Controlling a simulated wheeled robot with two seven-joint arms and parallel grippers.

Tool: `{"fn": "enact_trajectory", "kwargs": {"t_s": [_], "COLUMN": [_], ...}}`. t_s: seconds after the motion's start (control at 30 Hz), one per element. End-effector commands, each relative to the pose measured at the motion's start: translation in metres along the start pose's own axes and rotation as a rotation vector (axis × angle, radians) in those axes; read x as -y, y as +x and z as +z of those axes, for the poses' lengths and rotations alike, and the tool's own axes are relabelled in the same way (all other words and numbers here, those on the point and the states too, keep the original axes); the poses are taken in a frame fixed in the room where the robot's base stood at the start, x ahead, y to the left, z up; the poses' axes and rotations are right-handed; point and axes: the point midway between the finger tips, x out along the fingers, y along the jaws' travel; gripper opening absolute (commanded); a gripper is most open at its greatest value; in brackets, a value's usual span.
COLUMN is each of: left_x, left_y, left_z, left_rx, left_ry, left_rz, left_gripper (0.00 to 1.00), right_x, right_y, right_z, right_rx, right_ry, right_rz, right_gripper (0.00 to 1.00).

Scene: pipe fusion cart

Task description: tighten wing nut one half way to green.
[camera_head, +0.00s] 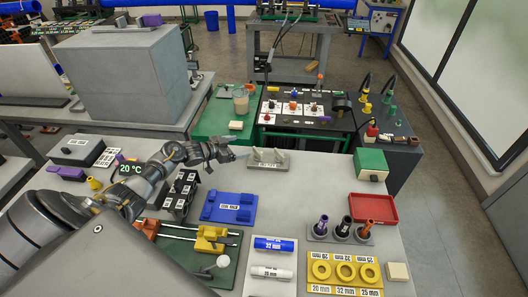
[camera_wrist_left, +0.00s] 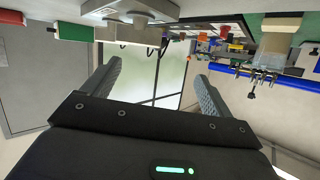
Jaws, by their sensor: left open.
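No part in view is clearly readable as wing nut one. A grey labelled base (camera_head: 268,166) carries two pale upright pieces (camera_head: 279,155), too small to tell whether they are wing nuts. My left gripper (camera_head: 238,153) is just left of this base, empty. In the left wrist view the fingers of my left gripper (camera_wrist_left: 156,72) stand wide apart with nothing between them. That view is upside down, and a grey block (camera_wrist_left: 130,8) shows at its top, beyond the fingers. A yellow clamp (camera_head: 210,238) sits on a dark green board (camera_head: 222,272). My right gripper is not in view.
A blue labelled tray (camera_head: 210,208) and a black rack (camera_head: 180,192) lie near my left arm. A red tray (camera_head: 374,197), a holder with dark pegs (camera_head: 341,236) and yellow rings (camera_head: 345,270) are at right. The table middle is clear.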

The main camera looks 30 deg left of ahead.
Motion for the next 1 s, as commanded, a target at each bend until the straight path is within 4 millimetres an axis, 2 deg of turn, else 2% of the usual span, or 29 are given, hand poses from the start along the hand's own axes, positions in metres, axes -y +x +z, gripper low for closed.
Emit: {"fn": "enact_trajectory", "kwargs": {"t_s": [0.07, 0.17, 0.37, 0.7, 1.0], "left_x": [-0.019, -0.029, -0.030, -0.033, -0.034], "left_y": [0.005, 0.007, 0.015, 0.062, 0.081], "left_z": [0.006, 0.009, 0.009, 0.010, 0.011], "left_rx": [0.020, 0.032, 0.031, 0.030, 0.031], "left_ry": [-0.035, -0.056, -0.060, -0.058, -0.057], "left_rz": [0.052, 0.079, 0.081, 0.078, 0.078], "left_gripper": [0.85, 0.85, 0.85, 0.85, 0.85], "right_x": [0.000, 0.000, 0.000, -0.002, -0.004], "right_y": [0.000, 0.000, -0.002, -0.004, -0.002], "right_z": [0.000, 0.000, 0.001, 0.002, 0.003], "right_rx": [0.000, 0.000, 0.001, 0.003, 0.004], "right_ry": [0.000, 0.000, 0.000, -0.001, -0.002], "right_rz": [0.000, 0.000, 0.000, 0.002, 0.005], "right_gripper": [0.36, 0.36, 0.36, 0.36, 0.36]}}
